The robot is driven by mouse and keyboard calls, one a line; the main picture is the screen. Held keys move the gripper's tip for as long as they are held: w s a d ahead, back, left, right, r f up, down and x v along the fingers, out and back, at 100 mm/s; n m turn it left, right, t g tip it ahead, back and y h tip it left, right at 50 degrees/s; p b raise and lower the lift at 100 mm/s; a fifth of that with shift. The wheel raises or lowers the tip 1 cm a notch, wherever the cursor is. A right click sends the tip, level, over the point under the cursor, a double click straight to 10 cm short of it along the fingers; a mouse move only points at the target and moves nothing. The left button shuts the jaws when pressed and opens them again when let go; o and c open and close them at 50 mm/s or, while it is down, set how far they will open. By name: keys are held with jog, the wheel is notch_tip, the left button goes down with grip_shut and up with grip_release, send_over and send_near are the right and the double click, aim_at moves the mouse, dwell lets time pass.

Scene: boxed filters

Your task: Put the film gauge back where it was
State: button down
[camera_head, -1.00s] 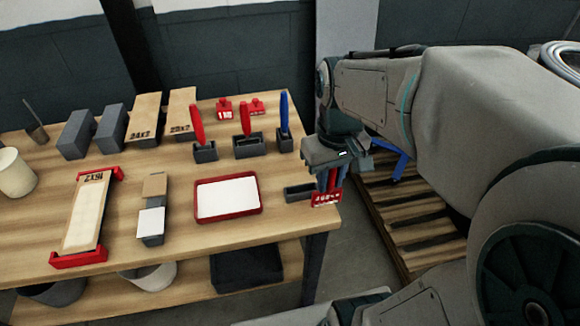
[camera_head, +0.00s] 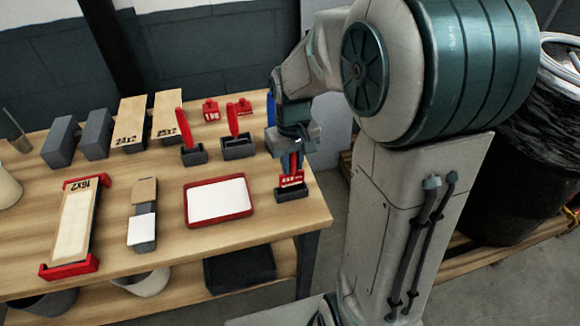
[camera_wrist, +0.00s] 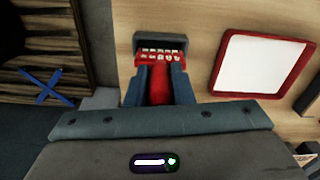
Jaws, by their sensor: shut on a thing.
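The red film gauge (camera_head: 291,181), with pale markings, is gripped upright in my gripper (camera_head: 291,164) near the right end of the table. Its red handle (camera_wrist: 160,84) is between the two fingers in the wrist view. A small dark grey holder (camera_head: 292,194) stands directly below the gauge in the head view; it also shows beyond the gauge in the wrist view (camera_wrist: 160,41). The gauge's lower edge is at or just above the holder's top. I cannot tell whether it is inside the slot.
A red-rimmed tray with a white pad (camera_head: 219,200) lies just left of the holder. Dark holders with red-handled tools (camera_head: 238,147) stand behind it. A filter marked 16x2 (camera_head: 77,215) lies further left. The table's right edge is close to the holder.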

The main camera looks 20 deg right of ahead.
aim_at(292, 174)
jog(key=shift+w+f, duration=0.1)
jog(key=shift+f, duration=1.95)
jog(key=shift+f, duration=0.25)
jog(key=c, duration=1.3)
grip_release()
jog(key=shift+o, duration=0.2)
jog(key=shift+r, duration=0.1)
